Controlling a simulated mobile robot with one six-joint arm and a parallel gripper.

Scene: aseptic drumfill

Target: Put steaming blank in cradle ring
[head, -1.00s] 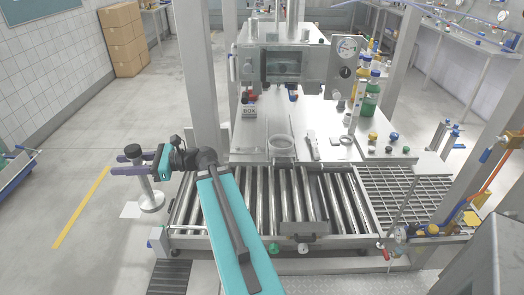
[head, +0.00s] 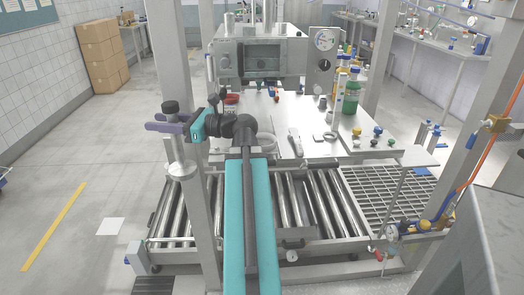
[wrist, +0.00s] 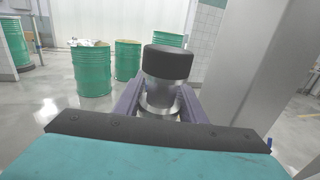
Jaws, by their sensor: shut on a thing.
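The steaming blank (head: 181,168) is a silvery metal piece with a black knob on top and a wide round flange below. My gripper (head: 165,127) is shut on its neck and holds it roughly upright, left of the worktop, in front of a grey post in the head view. In the wrist view the blank (wrist: 165,68) stands between my gripper's two purple fingers (wrist: 160,104). A pale ring (head: 266,141), likely the cradle ring, is on the worktop's front edge, partly hidden behind my arm. A smaller flat ring (head: 329,136) lies farther right.
The grey post (head: 190,225) rises close by the blank. A roller conveyor (head: 318,205) runs in front of the steel worktop (head: 300,112). Bottles (head: 352,92) and small caps (head: 378,131) stand at the right. Green drums (wrist: 90,70) show in the wrist view.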

